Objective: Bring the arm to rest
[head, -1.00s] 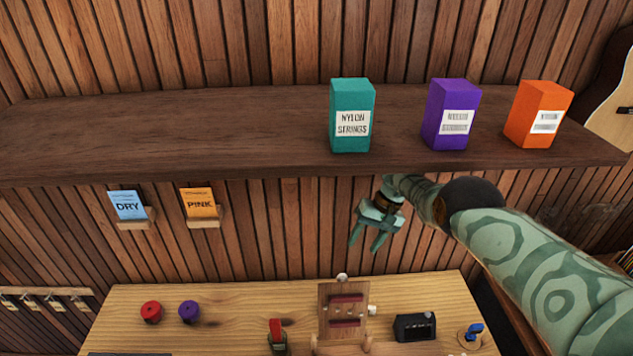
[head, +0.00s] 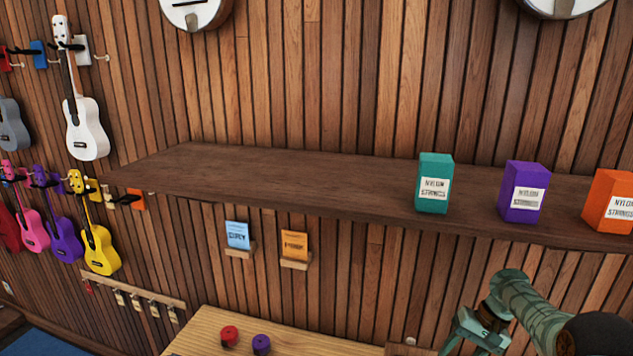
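My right arm comes in from the lower right corner. Its green gripper (head: 464,346) hangs below the shelf (head: 290,178) and is cut by the bottom edge of the head view. Its fingers stand apart at their bases, the tips are out of view, and I see nothing held. My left gripper is not in view. On the shelf stand a teal string box (head: 434,184), a purple string box (head: 524,192) and an orange string box (head: 609,202), all upright. The gripper is below them and apart from them.
A blue packet (head: 237,234) and an orange packet (head: 294,245) sit on small wall ledges. A wooden workbench (head: 205,330) with a red spool (head: 229,337) and a purple spool (head: 261,344) is below. Ukuleles hang at left, including a white one (head: 86,125). The shelf's left half is clear.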

